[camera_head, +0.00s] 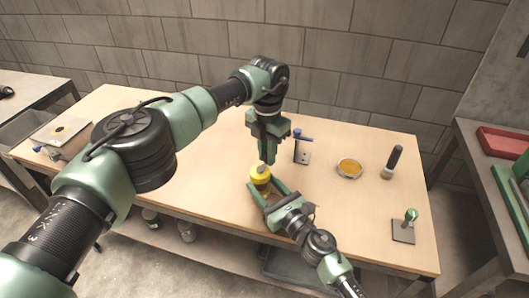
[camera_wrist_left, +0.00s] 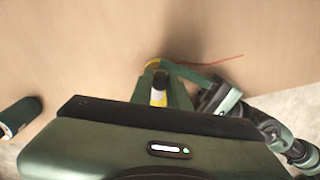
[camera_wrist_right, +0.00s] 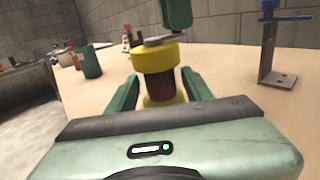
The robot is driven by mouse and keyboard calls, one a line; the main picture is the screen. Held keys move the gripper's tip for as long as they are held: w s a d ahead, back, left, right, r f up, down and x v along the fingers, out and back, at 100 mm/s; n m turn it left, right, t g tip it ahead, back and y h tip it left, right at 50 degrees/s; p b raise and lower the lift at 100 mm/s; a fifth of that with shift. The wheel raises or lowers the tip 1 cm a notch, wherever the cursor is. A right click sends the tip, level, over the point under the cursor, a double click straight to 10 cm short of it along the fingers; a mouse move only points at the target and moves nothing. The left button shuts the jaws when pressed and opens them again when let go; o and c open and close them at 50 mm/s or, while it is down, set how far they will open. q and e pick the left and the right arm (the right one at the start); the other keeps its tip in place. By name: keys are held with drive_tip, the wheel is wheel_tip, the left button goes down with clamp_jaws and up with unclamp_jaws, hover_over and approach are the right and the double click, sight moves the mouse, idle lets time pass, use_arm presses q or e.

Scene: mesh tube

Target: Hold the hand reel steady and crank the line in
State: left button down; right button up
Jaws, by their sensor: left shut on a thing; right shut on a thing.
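The hand reel (camera_head: 260,175) stands on the wooden table, with a yellow top and a dark brown-red spool. It also shows in the right wrist view (camera_wrist_right: 158,62), upright, with a grey crank bar (camera_wrist_right: 162,41) across its top. My right gripper (camera_head: 268,187) is low at the table and shut on the reel, one finger on each side. My left gripper (camera_head: 267,160) points down from above, shut on the crank handle (camera_wrist_left: 158,96); its fingers hide much of the handle. A thin red line (camera_wrist_left: 223,60) runs from near the reel to the right in the left wrist view.
A metal bracket with a blue handle (camera_head: 303,152) stands behind the reel. A dish of orange contents (camera_head: 349,168), a black-handled tool (camera_head: 393,162) and a green-knobbed stand (camera_head: 405,229) are to the right. A board with a yellow disc (camera_head: 60,131) lies far left. Table between is clear.

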sight(263, 167)
use_arm(q)
drive_tip(key=s+m, duration=0.1)
drive_tip(key=m, duration=0.3)
drive_tip(key=s+m, duration=0.1)
drive_tip(key=m, duration=0.7)
drive_tip(key=shift+s+d, duration=0.4)
drive_tip(key=m, duration=0.2)
drive_tip(key=s+m, duration=0.1)
drive_tip(key=m, duration=0.3)
drive_tip(key=shift+s+a, duration=0.2)
drive_tip(key=shift+a, duration=0.2)
drive_tip(key=m, duration=0.4)
drive_tip(key=a+m, duration=0.1)
drive_tip(key=m, duration=0.1)
drive_tip(key=shift+s+a, duration=0.1)
drive_tip(key=shift+s, duration=0.3)
drive_tip(key=shift+a, duration=0.1)
drive_tip(key=c, duration=1.3)
unclamp_jaws()
drive_tip(key=shift+c, duration=0.2)
